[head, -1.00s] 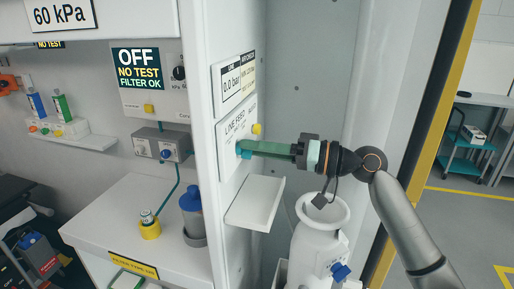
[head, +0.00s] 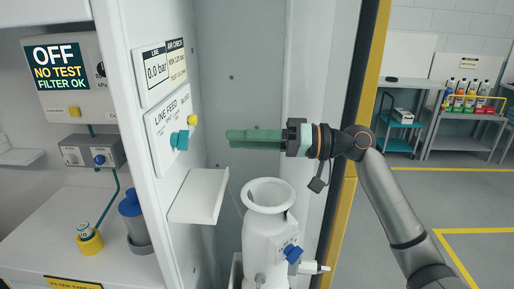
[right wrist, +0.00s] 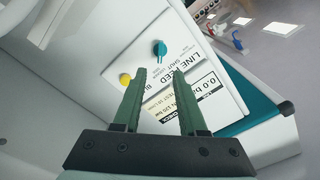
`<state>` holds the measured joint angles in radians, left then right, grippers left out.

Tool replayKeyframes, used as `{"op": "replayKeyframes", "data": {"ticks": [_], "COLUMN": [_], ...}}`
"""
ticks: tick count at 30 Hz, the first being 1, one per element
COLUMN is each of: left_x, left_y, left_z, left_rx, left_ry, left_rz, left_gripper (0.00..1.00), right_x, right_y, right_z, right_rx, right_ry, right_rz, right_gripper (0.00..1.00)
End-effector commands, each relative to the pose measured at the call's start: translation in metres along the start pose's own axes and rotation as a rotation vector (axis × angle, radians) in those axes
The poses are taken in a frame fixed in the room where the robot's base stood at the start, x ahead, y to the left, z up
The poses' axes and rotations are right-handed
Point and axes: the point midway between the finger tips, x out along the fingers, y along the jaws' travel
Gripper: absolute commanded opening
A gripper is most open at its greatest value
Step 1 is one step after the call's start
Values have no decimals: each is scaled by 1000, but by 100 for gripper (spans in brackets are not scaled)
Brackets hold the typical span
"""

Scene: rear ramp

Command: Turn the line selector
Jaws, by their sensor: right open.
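The line selector is a teal knob (head: 180,140) on the white LINE FEED panel (head: 160,152), on the side wall of the cabinet. It also shows in the right wrist view (right wrist: 159,48), beyond the fingertips. I cannot read which label it points at. My right gripper (head: 230,136) has green fingers and stands to the right of the knob, apart from it. In the right wrist view my right gripper (right wrist: 160,74) is open, with nothing between its fingers. My left gripper is not in view.
A yellow button (head: 193,120) sits beside the teal knob. A pressure display (head: 156,72) reading 0.0 bar is above. A white shelf (head: 198,197) juts out below the panel. A white canister (head: 268,235) stands below my right gripper.

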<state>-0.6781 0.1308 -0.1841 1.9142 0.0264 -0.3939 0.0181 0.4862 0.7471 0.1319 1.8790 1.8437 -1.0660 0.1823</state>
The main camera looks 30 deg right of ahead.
Motion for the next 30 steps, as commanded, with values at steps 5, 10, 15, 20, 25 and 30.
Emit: {"op": "replayKeyframes", "data": {"ticks": [5,10,15,20,25,30], "left_x": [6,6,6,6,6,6], "left_y": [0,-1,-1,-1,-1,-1], "left_z": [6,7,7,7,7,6], "left_rx": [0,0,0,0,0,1], "left_ry": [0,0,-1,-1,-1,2], "left_rz": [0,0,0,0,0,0], "left_gripper": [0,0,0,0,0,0], "right_x": [-23,-30,-30,-30,-30,-30], "right_y": [2,0,0,0,0,0], "right_z": [1,0,0,0,0,0], "right_rx": [0,-1,-1,-1,0,0], "right_ry": [-1,-1,-1,0,0,0], "right_rz": [2,0,0,0,0,0], "right_gripper": [41,41,41,41,41,41]}}
